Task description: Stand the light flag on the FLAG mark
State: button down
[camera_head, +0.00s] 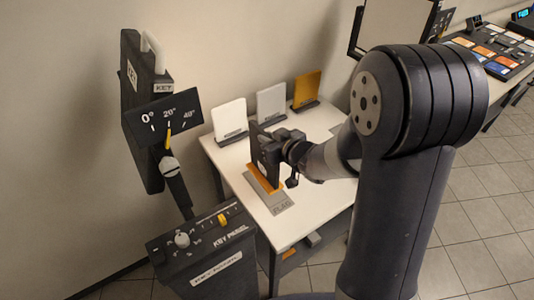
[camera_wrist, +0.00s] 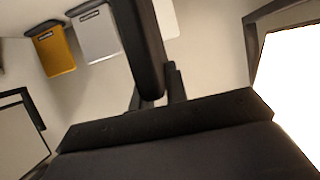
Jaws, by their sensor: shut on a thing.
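The light flag (camera_head: 258,150) is a dark upright panel over the white table in the head view. My gripper (camera_head: 277,149) is shut on it from the right. In the wrist view the flag (camera_wrist: 138,45) shows as a dark slab running up from between the fingers (camera_wrist: 156,98). The FLAG mark (camera_head: 281,206) is a grey labelled patch near the table's front left. An orange strip (camera_head: 263,179) lies just behind the label, directly below the flag. I cannot tell whether the flag's foot touches the table there.
A white panel (camera_head: 230,118), a grey-white panel (camera_head: 271,102) and an orange panel (camera_head: 307,88) stand along the back of the table (camera_head: 322,122). A key panel (camera_head: 208,250) is at front left, with an angle-marked KEY unit (camera_head: 164,118) behind it.

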jog(key=shift+f, duration=2.2)
jog(key=shift+f+b, duration=0.15)
jog(key=shift+b, duration=0.15)
jog(key=c, duration=1.4)
grip_release()
jog(key=v, duration=1.2)
